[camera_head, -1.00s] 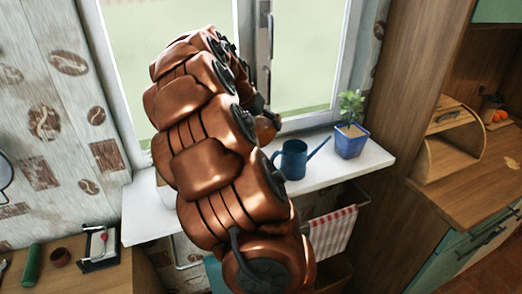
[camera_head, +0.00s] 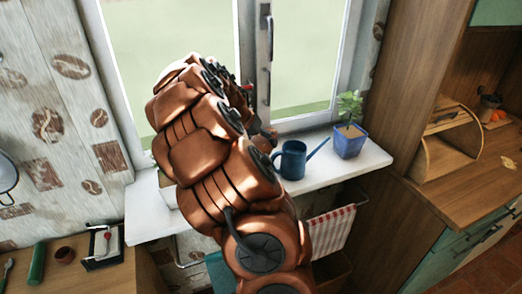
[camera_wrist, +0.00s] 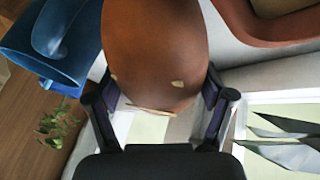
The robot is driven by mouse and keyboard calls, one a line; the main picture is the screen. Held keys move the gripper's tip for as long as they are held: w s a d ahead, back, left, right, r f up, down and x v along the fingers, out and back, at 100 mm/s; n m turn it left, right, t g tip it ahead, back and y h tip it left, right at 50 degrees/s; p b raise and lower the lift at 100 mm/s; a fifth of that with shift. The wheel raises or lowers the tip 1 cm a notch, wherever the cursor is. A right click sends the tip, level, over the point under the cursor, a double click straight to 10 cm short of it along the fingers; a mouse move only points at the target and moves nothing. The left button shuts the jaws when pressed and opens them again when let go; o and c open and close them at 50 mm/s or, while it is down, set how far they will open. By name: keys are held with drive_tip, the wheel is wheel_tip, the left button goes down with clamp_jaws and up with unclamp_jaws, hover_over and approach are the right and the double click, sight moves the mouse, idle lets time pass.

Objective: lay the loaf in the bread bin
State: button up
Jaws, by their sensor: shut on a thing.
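The brown loaf (camera_wrist: 155,50) fills the upper middle of the wrist view, with a few pale marks on its crust. My gripper (camera_wrist: 160,98) is shut on it, one dark finger on each side. In the head view my copper arm stands in front of the window and hides most of the gripper and loaf. The wooden bread bin (camera_head: 448,152) stands on the cupboard counter at the right of the head view, with its front open. The loaf is well away from it, over the windowsill.
A blue watering can (camera_head: 292,160) and a plant in a blue pot (camera_head: 349,142) stand on the white windowsill (camera_head: 322,173) near my arm. The can is close by in the wrist view (camera_wrist: 75,45). A tall wooden cupboard side (camera_head: 415,75) rises between the sill and bin.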

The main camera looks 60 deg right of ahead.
drive_tip(key=shift+f+p, duration=0.55)
drive_tip(key=shift+f, duration=1.15)
drive_tip(key=shift+w+d+f+p, duration=0.1)
drive_tip(key=shift+w+f+p, duration=0.1)
drive_tip(key=shift+f+p, duration=0.25)
drive_tip(key=shift+f+b, duration=0.2)
drive_tip(key=shift+b, duration=0.15)
drive_tip(key=o, duration=1.5)
drive_tip(key=shift+r, duration=0.1)
drive_tip(key=shift+r, duration=0.15)
drive_tip(key=shift+w+a+r, duration=0.1)
drive_tip(key=shift+a+r, duration=0.1)
drive_tip(key=shift+r, duration=0.05)
drive_tip(key=b+v, duration=0.3)
drive_tip(key=v, duration=0.8)
drive_tip(key=shift+r, duration=0.15)
